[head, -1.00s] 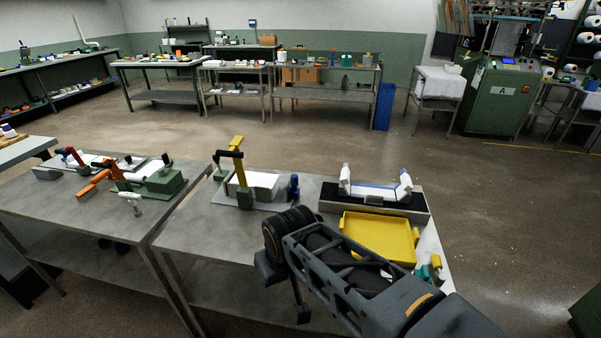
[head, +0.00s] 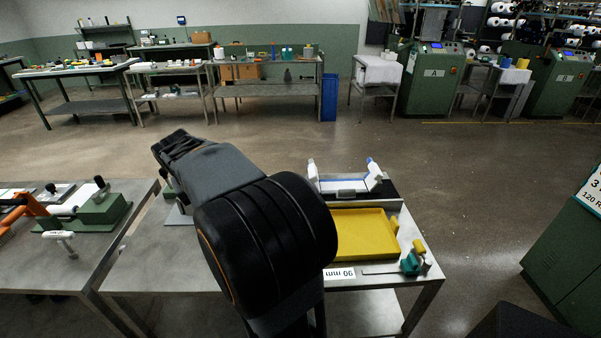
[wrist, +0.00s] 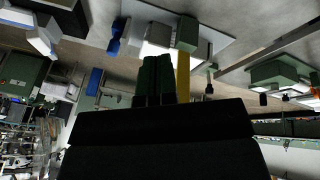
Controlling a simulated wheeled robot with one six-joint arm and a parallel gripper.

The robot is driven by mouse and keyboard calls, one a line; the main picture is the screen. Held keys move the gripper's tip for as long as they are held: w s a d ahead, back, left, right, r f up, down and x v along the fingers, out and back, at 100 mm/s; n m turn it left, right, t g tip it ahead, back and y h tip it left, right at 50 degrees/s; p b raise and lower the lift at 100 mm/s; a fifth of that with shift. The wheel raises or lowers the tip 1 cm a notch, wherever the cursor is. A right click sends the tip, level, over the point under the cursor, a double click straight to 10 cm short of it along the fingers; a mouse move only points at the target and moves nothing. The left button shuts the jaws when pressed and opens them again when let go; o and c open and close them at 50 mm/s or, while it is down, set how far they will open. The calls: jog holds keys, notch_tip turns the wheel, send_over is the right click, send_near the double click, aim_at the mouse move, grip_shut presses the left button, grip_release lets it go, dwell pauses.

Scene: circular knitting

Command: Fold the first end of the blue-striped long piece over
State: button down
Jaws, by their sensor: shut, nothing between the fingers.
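In the head view the blue-striped long piece (head: 346,189) is white with a blue line. It lies across the grey and black fixture (head: 391,191), between two raised white end parts, the left end part (head: 312,172) and the right end part (head: 374,171). I cannot tell whether either end of the piece is folded. My gripper (wrist: 155,60) shows in the wrist view as two dark green fingers side by side, shut and empty, away from the fixture. In the head view my arm reaches up and left, and I cannot make out the fingers there.
A yellow tray (head: 378,233) lies in front of the fixture, with a small green tool (head: 411,263) beside it. In the wrist view a white block (wrist: 157,35), a blue object (wrist: 116,37) and a yellow-barred clamp (wrist: 183,75) are near the fingers. My arm hides the table's middle.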

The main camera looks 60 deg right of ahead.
aim_at(316, 175)
jog(key=w+d+f+m+g+h+b, duration=0.1)
jog(key=d+f+m+g+h, duration=0.2)
jog(key=d, duration=1.3)
jog(key=d+f+m+g+h+b, duration=0.1)
jog(key=d+f+m+b, duration=0.2)
jog(key=d, duration=1.3)
jog(key=shift+m, duration=0.7)
jog(key=p+x, duration=0.2)
jog(key=x, duration=0.6)
jog(key=shift+d+f, duration=0.1)
jog(key=shift+f, duration=0.2)
jog(key=shift+s+d+r, duration=0.2)
jog(key=shift+s+d, duration=0.65)
jog(key=shift+s, duration=0.25)
jog(key=shift+s+d, duration=0.4)
jog(key=shift+s, duration=0.05)
jog(key=shift+r+p, duration=0.15)
jog(key=shift+p, duration=0.2)
